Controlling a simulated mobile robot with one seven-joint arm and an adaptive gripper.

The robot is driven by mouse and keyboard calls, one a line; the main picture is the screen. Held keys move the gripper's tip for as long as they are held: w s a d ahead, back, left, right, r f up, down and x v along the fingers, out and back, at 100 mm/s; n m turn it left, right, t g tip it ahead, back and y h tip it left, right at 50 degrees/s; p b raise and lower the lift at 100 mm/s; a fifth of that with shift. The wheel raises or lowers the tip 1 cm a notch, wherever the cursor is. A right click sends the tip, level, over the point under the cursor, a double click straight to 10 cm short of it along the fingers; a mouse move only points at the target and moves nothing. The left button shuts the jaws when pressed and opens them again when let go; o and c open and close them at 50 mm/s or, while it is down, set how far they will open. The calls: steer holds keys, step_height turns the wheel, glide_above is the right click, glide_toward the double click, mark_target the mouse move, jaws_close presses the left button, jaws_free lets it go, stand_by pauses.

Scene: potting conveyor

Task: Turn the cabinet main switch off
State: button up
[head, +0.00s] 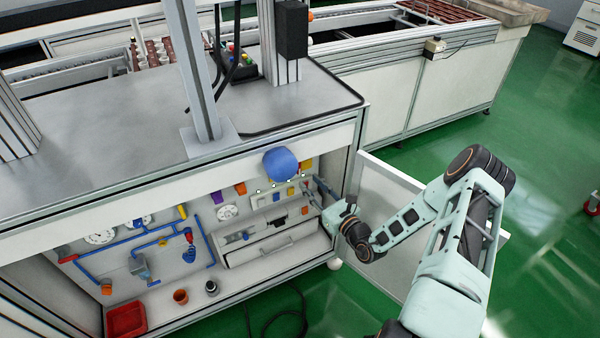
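The cabinet (190,215) is open at the front, and its inner back panel carries coloured fittings. I cannot tell for certain which of them is the main switch. My gripper (308,190) reaches in from the right, with its fingers at the right end of the panel. Small yellow and orange fittings (305,166) and a row of small modules (280,196) are close to the fingertips. The fingers are too small in the head view to show their opening or any contact.
A cabinet door (385,200) stands open at the right, behind my arm. A blue round object (281,165) is at the cabinet's top edge. Below are a drawer (270,247), a small pot (181,296) and a red bin (126,320). A black cable lies on the green floor.

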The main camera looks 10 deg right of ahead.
mark_target(300, 164)
steer(key=shift+m+t+h, duration=0.5)
steer(key=shift+m+h, duration=0.3)
steer(key=shift+m, duration=0.1)
steer(key=b+x, duration=0.1)
steer(key=x, duration=0.2)
steer(key=d+f+b+x, duration=0.1)
steer(key=x, duration=0.7)
steer(key=shift+w+d+f+b, duration=0.25)
steer(key=shift+w+f+b, duration=0.05)
steer(key=shift+w+b, duration=0.1)
jaws_close()
